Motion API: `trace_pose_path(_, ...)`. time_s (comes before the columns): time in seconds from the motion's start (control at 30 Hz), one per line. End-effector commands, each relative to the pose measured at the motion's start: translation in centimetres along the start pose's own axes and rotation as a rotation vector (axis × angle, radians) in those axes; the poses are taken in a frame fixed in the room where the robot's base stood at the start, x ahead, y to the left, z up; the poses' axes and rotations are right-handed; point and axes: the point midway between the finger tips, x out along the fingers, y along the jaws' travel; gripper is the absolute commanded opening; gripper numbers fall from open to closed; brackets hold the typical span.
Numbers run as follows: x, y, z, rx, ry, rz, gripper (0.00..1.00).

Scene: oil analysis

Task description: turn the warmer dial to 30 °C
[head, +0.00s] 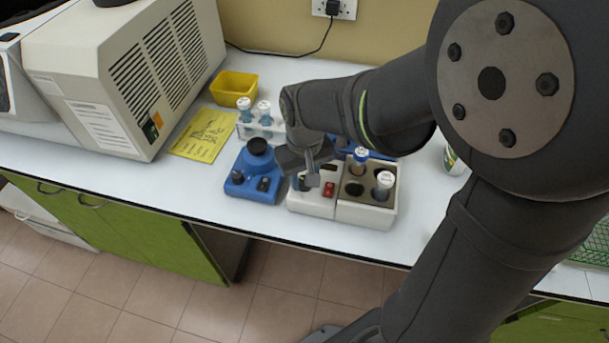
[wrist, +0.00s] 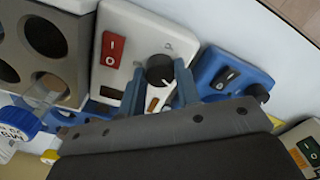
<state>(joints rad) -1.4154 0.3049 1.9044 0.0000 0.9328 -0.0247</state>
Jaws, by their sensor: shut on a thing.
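The warmer (head: 312,204) is a white box with a red rocker switch and a dark block with round wells at its right in the head view. In the wrist view its white panel (wrist: 140,25) shows the red switch (wrist: 115,48) and the black dial (wrist: 160,70) with a pale pointer mark. My gripper (wrist: 160,82) has its blue-grey fingers on either side of the dial, shut on it. In the head view my gripper (head: 311,177) is over the warmer's left part and hides the dial. The dial's scale is too small to read.
A blue device (head: 258,172) with a black round top stands close left of the warmer. Two capped tubes stand in the warmer's wells, one white-capped (head: 384,180). Behind are a tube rack, a yellow bin (head: 235,87) and a yellow sheet (head: 205,134). The bench's front edge is close.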

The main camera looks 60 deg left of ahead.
Motion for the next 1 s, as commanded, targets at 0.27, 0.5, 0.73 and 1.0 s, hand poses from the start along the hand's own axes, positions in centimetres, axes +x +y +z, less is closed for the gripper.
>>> trace_pose_path(0.27, -0.09, 0.0, -0.06, -0.114, 0.002, 0.0, 0.07)
trace_pose_path(0.5, -0.09, 0.0, -0.07, -0.146, 0.003, 0.0, 0.07)
trace_pose_path(0.73, -0.1, 0.01, -0.08, -0.148, 0.003, 0.001, 0.07)
trace_pose_path(1.0, -0.07, 0.0, -0.06, -0.147, 0.002, 0.0, 0.52)
